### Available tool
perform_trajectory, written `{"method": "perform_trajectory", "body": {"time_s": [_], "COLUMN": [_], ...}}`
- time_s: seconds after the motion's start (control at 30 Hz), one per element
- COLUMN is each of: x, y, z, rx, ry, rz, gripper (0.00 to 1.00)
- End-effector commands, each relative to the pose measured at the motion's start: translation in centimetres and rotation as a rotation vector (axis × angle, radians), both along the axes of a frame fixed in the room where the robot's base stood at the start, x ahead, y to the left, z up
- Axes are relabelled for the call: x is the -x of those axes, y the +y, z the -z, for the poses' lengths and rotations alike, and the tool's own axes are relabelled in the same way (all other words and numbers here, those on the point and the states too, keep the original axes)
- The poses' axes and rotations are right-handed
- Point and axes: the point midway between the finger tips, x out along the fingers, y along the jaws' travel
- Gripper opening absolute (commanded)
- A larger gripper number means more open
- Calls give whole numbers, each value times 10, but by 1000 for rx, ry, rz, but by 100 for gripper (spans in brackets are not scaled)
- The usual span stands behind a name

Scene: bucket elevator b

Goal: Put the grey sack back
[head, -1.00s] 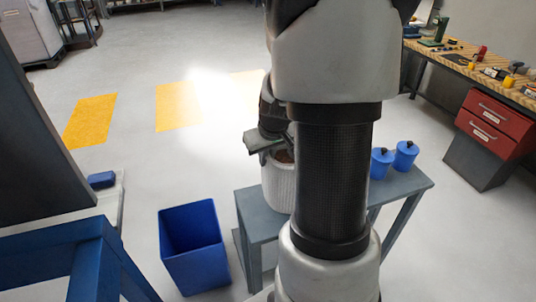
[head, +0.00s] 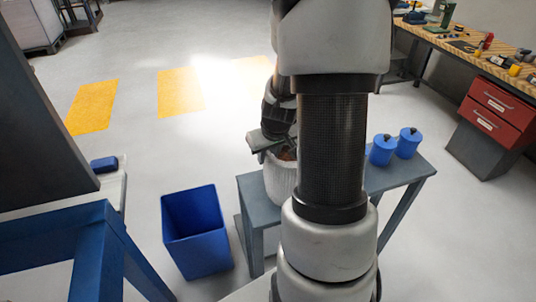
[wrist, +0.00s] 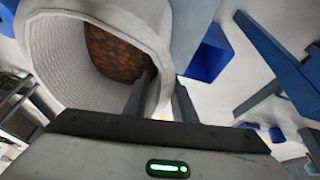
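The grey sack (head: 279,186) is a pale, ribbed, open-topped sack with brown contents. In the head view it shows just left of my dark forearm, over the grey bench (head: 253,208); part of it is hidden by the arm. My gripper (head: 266,141) is at its rim. In the wrist view the sack (wrist: 62,45) fills the upper left with its mouth facing the camera. The fingers (wrist: 161,92) straddle its wall, one inside and one outside, with the pale wall filling the narrow gap. I cannot tell whether the sack's bottom touches the bench.
Two blue lidded canisters (head: 383,150) stand on the bench's right part. An open blue bin (head: 197,238) stands on the floor left of the bench. A blue frame (head: 60,235) is at lower left. A workbench with red drawers (head: 495,112) is at right.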

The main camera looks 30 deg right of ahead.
Motion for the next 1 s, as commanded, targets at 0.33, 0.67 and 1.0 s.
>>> {"method": "perform_trajectory", "body": {"time_s": [0.33,0.67,1.0], "x": [1,23,42], "y": [0,7,12], "z": [-5,-63,-109], "rx": [0,3,2], "ry": [-1,-5,-2], "rz": [-1,-1,-1], "gripper": [24,24,24]}}
